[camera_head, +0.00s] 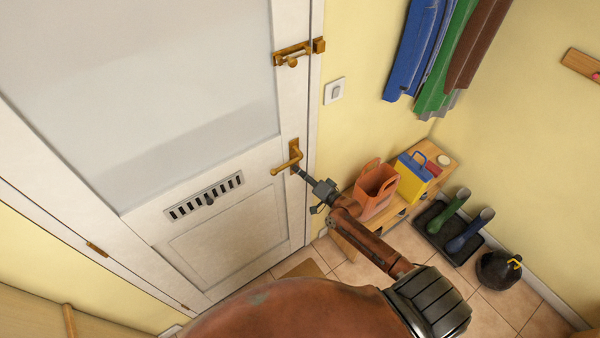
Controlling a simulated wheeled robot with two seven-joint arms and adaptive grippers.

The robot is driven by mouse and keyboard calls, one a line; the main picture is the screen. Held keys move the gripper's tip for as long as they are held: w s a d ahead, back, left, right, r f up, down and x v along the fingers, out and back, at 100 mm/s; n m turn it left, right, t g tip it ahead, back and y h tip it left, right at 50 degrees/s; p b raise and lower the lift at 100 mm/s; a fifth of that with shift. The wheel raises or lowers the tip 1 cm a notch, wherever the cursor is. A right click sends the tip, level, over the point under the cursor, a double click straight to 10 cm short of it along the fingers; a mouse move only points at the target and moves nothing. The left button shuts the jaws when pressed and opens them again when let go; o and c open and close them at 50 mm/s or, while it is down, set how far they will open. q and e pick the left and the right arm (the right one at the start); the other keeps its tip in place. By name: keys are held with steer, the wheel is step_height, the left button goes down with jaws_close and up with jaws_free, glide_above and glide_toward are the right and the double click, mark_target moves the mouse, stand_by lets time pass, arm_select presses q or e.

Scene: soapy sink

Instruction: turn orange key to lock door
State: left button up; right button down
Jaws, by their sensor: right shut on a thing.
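The white door (225,240) stands closed at the left, with a brass lever handle (287,161) on a plate near its right edge. My right gripper (298,171) reaches up from the lower right to the lower part of that plate, just under the lever. It is shut, with its tips at the keyhole area. The orange key is hidden by the fingertips, so its angle cannot be told. My left gripper is not in view.
A brass bolt (298,52) sits higher on the door edge, and a vent (204,196) lower down. Boots stand on a black tray (437,240).

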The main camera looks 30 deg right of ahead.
steer(key=shift+m+b, duration=0.7)
steer(key=shift+m, duration=0.5)
steer(key=shift+m+t+b, duration=0.3)
steer(key=shift+m+b, duration=0.4)
steer(key=shift+b, duration=0.05)
steer(key=shift+m, duration=0.4)
steer(key=shift+r, duration=0.1)
